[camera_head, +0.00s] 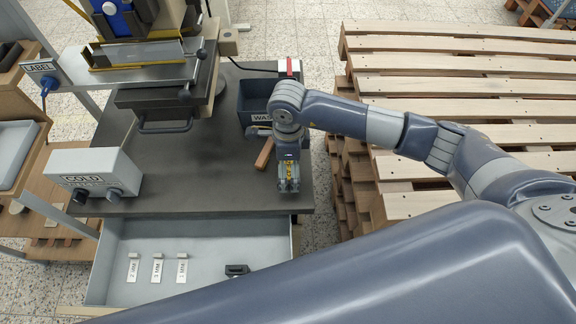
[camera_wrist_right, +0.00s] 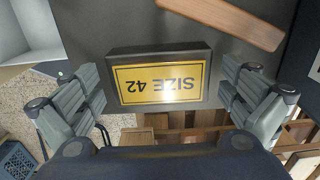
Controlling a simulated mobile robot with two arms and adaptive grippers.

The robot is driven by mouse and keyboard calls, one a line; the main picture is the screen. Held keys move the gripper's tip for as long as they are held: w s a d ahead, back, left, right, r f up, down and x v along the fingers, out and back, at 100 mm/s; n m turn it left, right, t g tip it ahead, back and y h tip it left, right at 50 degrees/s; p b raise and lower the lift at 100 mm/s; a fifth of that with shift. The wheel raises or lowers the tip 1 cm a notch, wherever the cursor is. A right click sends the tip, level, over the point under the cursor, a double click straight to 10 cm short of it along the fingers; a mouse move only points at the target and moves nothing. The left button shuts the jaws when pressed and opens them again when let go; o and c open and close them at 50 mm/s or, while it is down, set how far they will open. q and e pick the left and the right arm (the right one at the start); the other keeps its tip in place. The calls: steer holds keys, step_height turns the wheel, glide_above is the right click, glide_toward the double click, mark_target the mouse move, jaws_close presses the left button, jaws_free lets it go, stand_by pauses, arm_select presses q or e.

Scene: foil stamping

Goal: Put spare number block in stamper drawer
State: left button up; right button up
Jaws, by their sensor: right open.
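The number block (camera_wrist_right: 126,86) is a dark block with a yellow plate reading "SIZE 42", upside down in the right wrist view. It lies on the dark stamper table (camera_head: 215,180), close to its front right edge. My right gripper (camera_head: 288,186) is above it, pointing down and open. In the wrist view its fingers (camera_wrist_right: 168,92) stand on either side of the block, with a gap at each side. In the head view the gripper largely hides the block. The stamper drawer (camera_head: 205,240) is open below the table's front edge. My left gripper is not in view.
The drawer holds white tags (camera_head: 157,270) marked in MM and a small black item (camera_head: 237,270); its middle is bare. A wooden-handled tool (camera_head: 264,154) and a dark bin (camera_head: 256,100) are behind the gripper. A COLD control box (camera_head: 95,172) stands left; pallets (camera_head: 450,90) stand right.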

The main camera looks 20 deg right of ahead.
steer(key=shift+f, duration=0.1)
steer(key=c, duration=2)
steer(key=shift+w, duration=0.1)
steer(key=shift+r, duration=0.25)
